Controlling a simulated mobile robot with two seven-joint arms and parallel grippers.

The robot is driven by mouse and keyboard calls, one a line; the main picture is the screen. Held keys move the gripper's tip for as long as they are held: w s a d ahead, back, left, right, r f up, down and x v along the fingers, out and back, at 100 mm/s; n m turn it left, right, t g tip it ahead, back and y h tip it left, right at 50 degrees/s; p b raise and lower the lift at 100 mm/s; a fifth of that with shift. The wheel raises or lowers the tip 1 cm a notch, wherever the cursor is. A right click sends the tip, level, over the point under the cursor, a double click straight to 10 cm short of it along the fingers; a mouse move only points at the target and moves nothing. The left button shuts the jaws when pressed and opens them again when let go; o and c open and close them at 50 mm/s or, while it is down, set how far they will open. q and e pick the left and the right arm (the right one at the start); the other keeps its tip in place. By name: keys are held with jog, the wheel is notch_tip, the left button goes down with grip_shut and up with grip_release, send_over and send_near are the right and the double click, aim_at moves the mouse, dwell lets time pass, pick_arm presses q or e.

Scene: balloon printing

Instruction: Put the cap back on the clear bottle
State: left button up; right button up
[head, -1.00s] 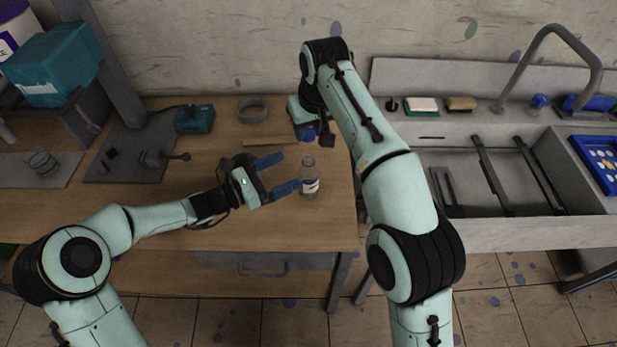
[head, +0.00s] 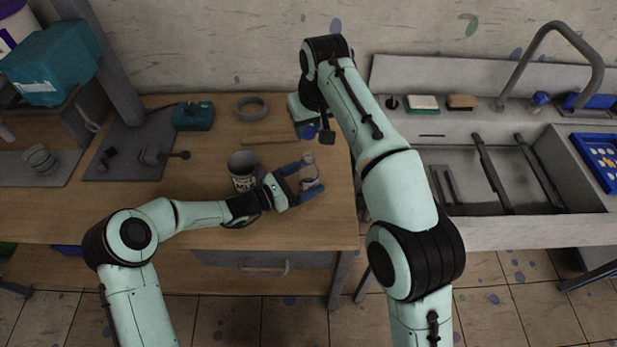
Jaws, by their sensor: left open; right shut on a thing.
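The clear bottle (head: 309,162) stands upright on the wooden table near its right end, with no cap on its neck. My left gripper (head: 311,177) is open, with its blue fingers on either side of the bottle's body; I cannot tell whether they touch it. My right gripper (head: 308,131) is above and behind the bottle, pointing down, and is shut on a small blue thing that looks like the cap. The fingers are also blue, so the cap's outline is hard to make out.
A wooden stick (head: 265,140), a grey ring (head: 250,108) and a teal box (head: 194,116) lie further back. A sink counter (head: 500,235) is at the right.

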aim_at(311, 138)
pick_arm(q)
jog(key=shift+w+d, duration=0.2)
jog(key=shift+d, duration=0.2)
jog(key=c, duration=1.5)
pick_arm(e)
jog(key=shift+s+f, duration=0.1)
jog(key=shift+f, duration=2.35)
jog(key=shift+f, duration=0.15)
jog(key=shift+f, duration=0.75)
jog(key=shift+f, duration=0.55)
